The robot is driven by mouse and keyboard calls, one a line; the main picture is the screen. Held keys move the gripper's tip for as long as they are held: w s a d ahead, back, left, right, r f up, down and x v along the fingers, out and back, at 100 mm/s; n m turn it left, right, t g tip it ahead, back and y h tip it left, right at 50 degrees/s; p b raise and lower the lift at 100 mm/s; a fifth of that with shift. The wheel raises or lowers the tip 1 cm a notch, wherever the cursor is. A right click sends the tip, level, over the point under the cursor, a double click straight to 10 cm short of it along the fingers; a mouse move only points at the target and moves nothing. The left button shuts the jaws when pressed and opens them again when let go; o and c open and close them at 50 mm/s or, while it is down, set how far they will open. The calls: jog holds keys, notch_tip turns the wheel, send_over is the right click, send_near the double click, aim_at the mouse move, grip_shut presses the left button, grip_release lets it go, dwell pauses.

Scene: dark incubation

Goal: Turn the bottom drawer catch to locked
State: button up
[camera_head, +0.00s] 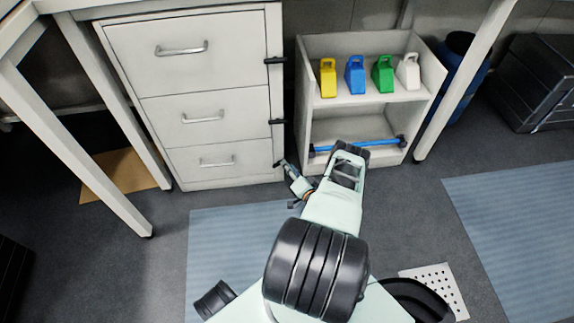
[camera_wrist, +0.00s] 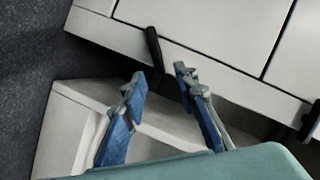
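The white drawer cabinet (camera_head: 190,95) stands at the back left, with three shut drawers. The bottom drawer (camera_head: 218,160) has a black catch at its right edge (camera_head: 279,163). In the wrist view this catch (camera_wrist: 154,48) is a dark lever lying across the frame strip, one end near the drawer edge. My gripper (camera_wrist: 161,76) is open, its two blue-padded fingers to either side of the lever's near end. Gaps show between lever and fingers, so contact cannot be seen. The head view shows my gripper small, close beside the bottom catch.
The middle catch (camera_head: 277,121) and top catch (camera_head: 275,60) lie roughly horizontal. A white shelf unit (camera_head: 310,125) stands close to the right, holding yellow, blue, green and white objects above and a blue bar (camera_head: 365,143) below. A table leg (camera_head: 75,150) stands at left.

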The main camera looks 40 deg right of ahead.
jog(key=v, duration=0.5)
